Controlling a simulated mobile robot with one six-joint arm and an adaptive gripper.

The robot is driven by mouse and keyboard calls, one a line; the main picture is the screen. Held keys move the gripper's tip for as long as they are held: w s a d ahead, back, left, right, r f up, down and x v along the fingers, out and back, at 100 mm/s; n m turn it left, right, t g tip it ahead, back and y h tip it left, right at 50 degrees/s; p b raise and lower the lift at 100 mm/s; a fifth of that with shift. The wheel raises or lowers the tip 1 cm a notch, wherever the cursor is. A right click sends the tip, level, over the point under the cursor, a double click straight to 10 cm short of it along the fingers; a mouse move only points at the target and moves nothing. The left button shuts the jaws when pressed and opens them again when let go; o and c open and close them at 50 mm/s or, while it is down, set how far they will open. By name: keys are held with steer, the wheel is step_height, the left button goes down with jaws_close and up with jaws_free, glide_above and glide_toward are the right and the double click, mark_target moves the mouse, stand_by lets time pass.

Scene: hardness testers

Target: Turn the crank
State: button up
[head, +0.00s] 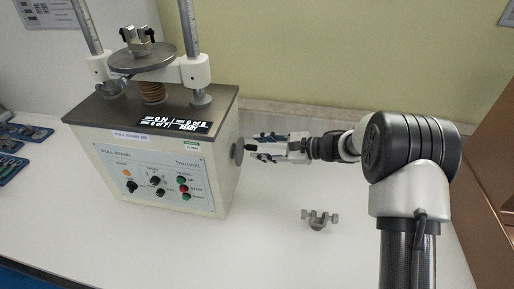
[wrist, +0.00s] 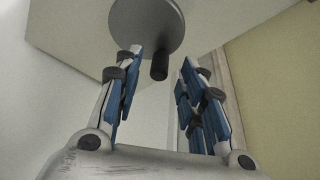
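The crank is a grey round disc with a short dark handle on the right side wall of the pull stand (head: 150,165). In the head view the crank disc (head: 238,152) shows nearly edge-on. In the wrist view the disc (wrist: 146,24) is at the top, with the black handle (wrist: 160,65) sticking out from its lower right edge. My gripper (head: 253,147) is close to the disc from the right. In the wrist view my gripper (wrist: 158,68) is open, its blue-padded fingers apart on either side of the handle. I see no contact with the handle.
A small metal clamp (head: 320,219) lies on the white table (head: 270,255) below my gripper. Blue trays (head: 18,140) with small parts lie at the far left. A brown box-like surface (head: 490,190) stands at the right edge. The table front is mostly clear.

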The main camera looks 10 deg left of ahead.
steer(key=v, duration=0.9)
steer(key=shift+d, duration=0.35)
